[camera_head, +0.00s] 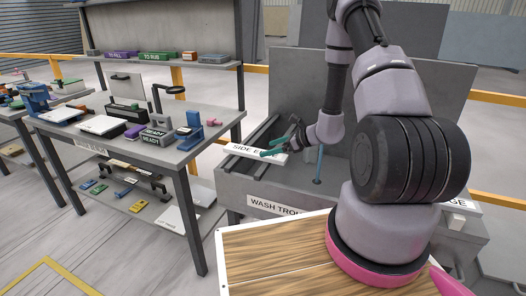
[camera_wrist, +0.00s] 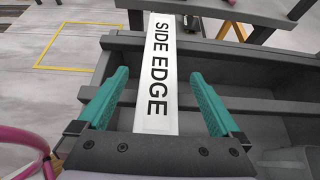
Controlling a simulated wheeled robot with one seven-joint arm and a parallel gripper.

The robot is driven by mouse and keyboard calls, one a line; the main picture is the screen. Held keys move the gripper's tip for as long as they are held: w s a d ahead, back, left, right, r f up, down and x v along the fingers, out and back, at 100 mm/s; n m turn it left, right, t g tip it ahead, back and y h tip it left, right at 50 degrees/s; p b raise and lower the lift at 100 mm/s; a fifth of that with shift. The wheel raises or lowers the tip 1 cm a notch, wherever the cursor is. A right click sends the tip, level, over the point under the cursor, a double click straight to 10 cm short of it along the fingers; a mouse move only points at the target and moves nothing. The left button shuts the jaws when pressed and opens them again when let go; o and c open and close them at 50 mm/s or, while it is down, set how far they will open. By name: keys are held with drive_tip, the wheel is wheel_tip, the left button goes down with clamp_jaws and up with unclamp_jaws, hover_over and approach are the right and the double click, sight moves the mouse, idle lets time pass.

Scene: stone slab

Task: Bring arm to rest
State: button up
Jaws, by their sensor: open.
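My gripper (camera_head: 284,149) is at the end of my arm, over the left part of the wash trough (camera_head: 276,205). In the wrist view its two green fingers (camera_wrist: 156,102) are spread wide apart with nothing held between them. In the head view the strip (camera_head: 244,151) is left of the gripper. I cannot tell the exact height of the fingers above the strip.
A grey workbench (camera_head: 170,140) with trays, labelled blocks and small tools stands to the left, with a shelf (camera_head: 160,58) above it. A grey panel (camera_head: 440,90) rises behind the trough. A wooden top (camera_head: 275,268) is in front. Floor at the lower left is clear.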

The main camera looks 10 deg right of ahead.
drive_tip(key=v, duration=0.5)
drive_tip(key=shift+s+d+r, duration=0.1)
drive_tip(key=shift+d, duration=0.05)
drive_tip(key=shift+s+r, duration=0.1)
drive_tip(key=shift+r, duration=0.25)
drive_tip(key=s+a+r+n+g, duration=0.1)
drive_tip(key=s+a+r+n, duration=0.2)
drive_tip(key=r, duration=0.4)
drive_tip(key=s+a+r+n+g, duration=0.1)
drive_tip(key=s+r+n+g, duration=0.2)
drive_tip(key=r, duration=0.4)
drive_tip(key=s+a+r+n, duration=0.2)
drive_tip(key=a+r+n, duration=0.1)
drive_tip(key=r+n, duration=0.3)
drive_tip(key=s+d+r+n+t+h, duration=0.2)
drive_tip(key=s+r+n+h, duration=0.2)
drive_tip(key=s+r, duration=0.4)
drive_tip(key=s+d+r+n+t+h, duration=0.2)
drive_tip(key=s+r+n, duration=0.3)
drive_tip(key=s+r, duration=0.3)
drive_tip(key=shift+d+r+h, duration=0.5)
drive_tip(key=shift+d+h, duration=0.05)
drive_tip(key=shift+h, duration=0.35)
drive_tip(key=shift+s, duration=0.1)
